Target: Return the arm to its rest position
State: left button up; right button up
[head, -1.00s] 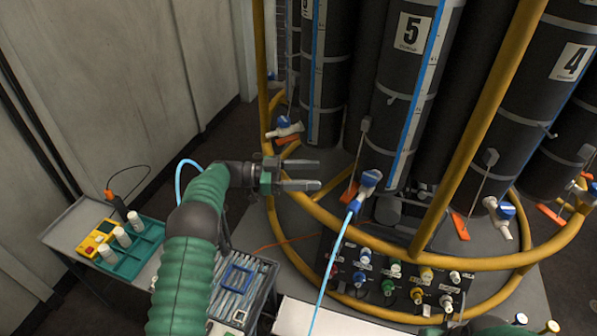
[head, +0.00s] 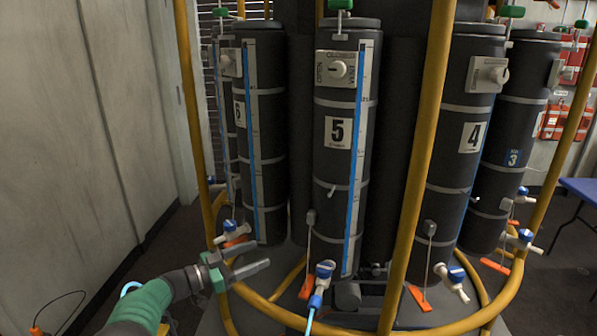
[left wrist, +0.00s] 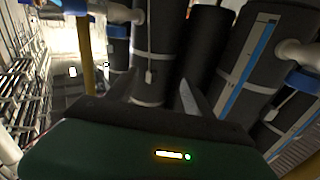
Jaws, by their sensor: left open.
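My left gripper (head: 249,269) is in the lower left of the head view, on a green arm that comes in from the bottom left. Its two fingers are apart with nothing between them. It is near the yellow rail of the bottle frame, to the left of the blue valve (head: 325,270) below bottle 5 (head: 338,190). A light-blue hose hangs from that valve. In the left wrist view the green gripper body (left wrist: 120,150) fills the bottom, with dark bottles beyond the fingers. My right gripper does not show.
Yellow rails (head: 420,150) ring the black numbered bottles, with bottle 4 (head: 465,170) to the right. Other blue-and-white valves (head: 451,280) and orange levers (head: 418,297) line the base. A pale wall (head: 80,130) stands at left. A blue table (head: 582,188) is at far right.

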pick_arm(q)
jog(key=w+a+r+n+t+y, duration=0.2)
jog(key=a+n+t+y, duration=0.4)
jog(key=y, duration=0.4)
jog(key=s+a+f+n+g+y, duration=0.2)
jog(key=s+f+n+g+y, duration=0.15)
jog(key=s, duration=0.35)
jog(key=s+d+f+g, duration=0.1)
jog(key=s+f+g, duration=0.2)
jog(key=s, duration=0.8)
jog(key=s+d+f+n+g+y, duration=0.1)
jog(key=s+f+g, duration=0.2)
jog(key=s+f, duration=0.3)
jog(key=s+d+f+n+g, duration=0.1)
jog(key=s+f+g, duration=0.3)
jog(key=s, duration=1.1)
jog(key=shift+s+d+f+y, duration=0.15)
jog(key=shift+s+d+y, duration=0.1)
jog(key=shift+s+y, duration=0.15)
jog(key=shift+d, duration=0.1)
